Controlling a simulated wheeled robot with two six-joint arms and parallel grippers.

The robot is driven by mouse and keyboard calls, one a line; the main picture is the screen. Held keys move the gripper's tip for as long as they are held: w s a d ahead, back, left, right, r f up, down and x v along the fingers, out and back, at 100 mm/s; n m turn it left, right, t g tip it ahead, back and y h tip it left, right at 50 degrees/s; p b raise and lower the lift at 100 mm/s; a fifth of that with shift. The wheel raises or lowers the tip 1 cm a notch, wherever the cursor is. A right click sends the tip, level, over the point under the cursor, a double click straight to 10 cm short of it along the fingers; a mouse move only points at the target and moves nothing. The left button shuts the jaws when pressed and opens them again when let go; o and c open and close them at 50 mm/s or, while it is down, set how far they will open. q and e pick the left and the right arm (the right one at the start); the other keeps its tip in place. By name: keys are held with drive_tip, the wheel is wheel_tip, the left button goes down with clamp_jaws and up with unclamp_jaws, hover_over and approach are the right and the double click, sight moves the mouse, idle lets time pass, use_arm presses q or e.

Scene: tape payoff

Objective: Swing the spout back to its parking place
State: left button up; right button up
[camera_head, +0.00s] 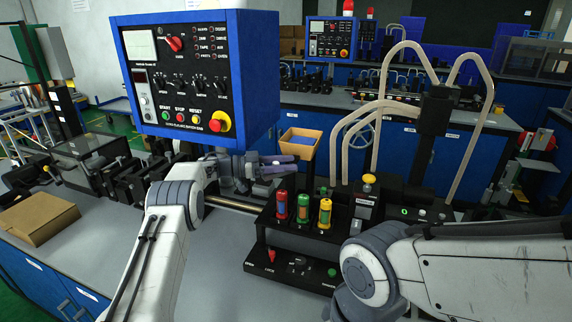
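I cannot single out the spout for certain. Pale curved tubes (352,130) rise in arches behind the bench unit at right of centre, by a dark upright block (433,115). A shiny horizontal rod (232,204) runs into the left side of the black unit. My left gripper (288,164) is behind my white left forearm, just below the blue control box, with its purple-grey fingers pointing right. The fingers lie close together, and whether they hold anything is unclear. My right arm crosses the lower right; its gripper is not in view.
A blue control box (190,80) with buttons hangs at upper left. A black unit (300,240) with red, green and yellow cylinders stands at centre. A small tan bin (300,143) is behind it. A cardboard box (38,217) lies at left. Bare grey benchtop shows in front.

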use_arm(q)
drive_tip(key=b+v, duration=0.3)
drive_tip(key=v, duration=0.7)
drive_tip(key=shift+a, duration=0.25)
